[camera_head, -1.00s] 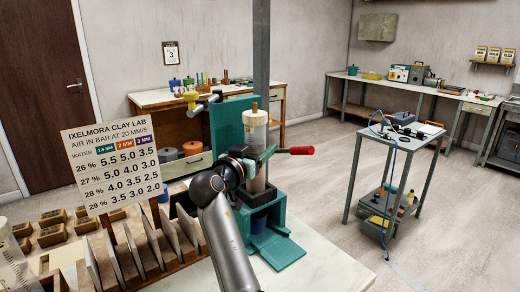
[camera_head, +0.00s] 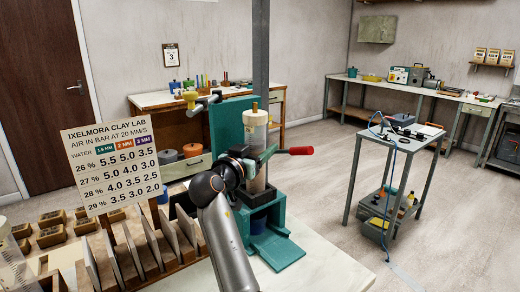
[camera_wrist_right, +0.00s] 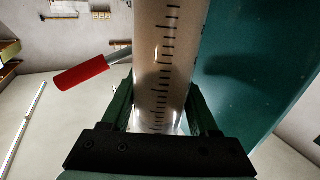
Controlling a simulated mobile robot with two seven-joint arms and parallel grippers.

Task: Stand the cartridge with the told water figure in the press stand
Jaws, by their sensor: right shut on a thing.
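A clear cartridge (camera_head: 256,133) with a tan filling and a tan tip on top stands upright at the green press stand (camera_head: 226,125). My right gripper (camera_head: 257,171) is shut around the cartridge's middle. In the right wrist view the cartridge (camera_wrist_right: 162,60) shows black scale marks and sits between the green fingers of my right gripper (camera_wrist_right: 160,108). The cartridge's lower end is at the dark seat (camera_head: 260,199) of the stand; I cannot tell whether it rests there. No water figure is readable on it. My left gripper is not in view.
A sign (camera_head: 111,167) lists water figures and pressures at left. A rack of upright plates (camera_head: 145,250) and several small blocks (camera_head: 52,228) are on the bench. A red-handled lever (camera_head: 301,151) sticks out right of the stand. A trolley (camera_head: 398,145) stands farther right.

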